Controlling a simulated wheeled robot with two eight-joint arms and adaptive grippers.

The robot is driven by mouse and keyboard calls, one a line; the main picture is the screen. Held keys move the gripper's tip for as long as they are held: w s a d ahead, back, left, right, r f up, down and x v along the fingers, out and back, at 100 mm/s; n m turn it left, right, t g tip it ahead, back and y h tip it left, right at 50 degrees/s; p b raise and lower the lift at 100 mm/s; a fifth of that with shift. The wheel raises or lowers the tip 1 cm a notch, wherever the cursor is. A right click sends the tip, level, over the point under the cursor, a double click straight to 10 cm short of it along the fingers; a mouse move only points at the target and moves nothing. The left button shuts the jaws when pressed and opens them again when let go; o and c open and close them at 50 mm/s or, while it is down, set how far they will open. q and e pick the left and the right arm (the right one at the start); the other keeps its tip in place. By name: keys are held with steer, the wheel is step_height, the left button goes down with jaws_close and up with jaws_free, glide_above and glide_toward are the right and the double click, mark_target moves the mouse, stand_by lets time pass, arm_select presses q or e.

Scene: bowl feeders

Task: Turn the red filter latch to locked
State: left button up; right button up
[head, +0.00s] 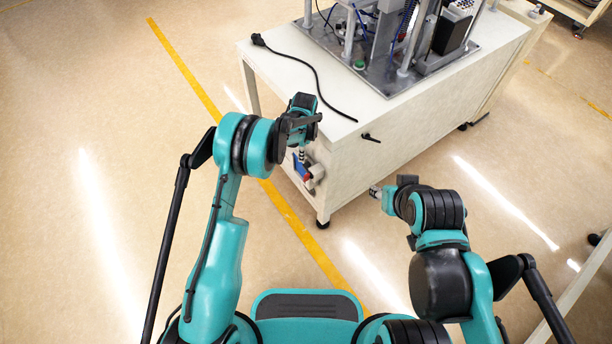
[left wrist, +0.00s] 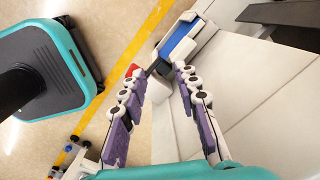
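A small red part, apparently the filter latch (head: 307,178), shows on the end face of the white cart, beside a blue part (head: 299,168). In the left wrist view the red part (left wrist: 132,69) shows only as a small patch by the left fingertip; the rest is hidden. The blue part (left wrist: 181,47) lies beyond the fingertips. My left gripper (left wrist: 157,71) is open, its fingers apart, pointing at this fitting; I cannot tell whether it touches. My right gripper (head: 377,192) is by the cart's right side, apart from the latch; its finger opening is too small to judge.
The white cart (head: 395,115) carries a metal machine plate (head: 385,78) and a black cable (head: 312,68). A yellow floor line (head: 190,75) runs past the cart. The floor to the left is clear.

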mark_target(307, 175)
arm_select(q)
steer(key=s+n, duration=0.2)
steer(key=s+d+f+n, duration=0.1)
steer(key=n, duration=0.2)
steer(key=s+d+f+n, duration=0.1)
steer(key=s+n, duration=0.1)
steer(key=shift+s+t+b, duration=0.3)
steer(key=shift+s+b, duration=0.05)
steer(key=shift+b, duration=0.05)
steer(key=shift+f+n, duration=0.3)
steer(key=shift+f, duration=0.05)
steer(key=f+b, duration=0.1)
steer(key=f, duration=0.1)
steer(key=f+b, duration=0.1)
steer(key=f, duration=0.1)
steer(key=f+b, duration=0.1)
steer(key=f, duration=0.2)
steer(key=shift+w+a, duration=0.2)
steer(key=shift+w, duration=0.15)
jaws_close()
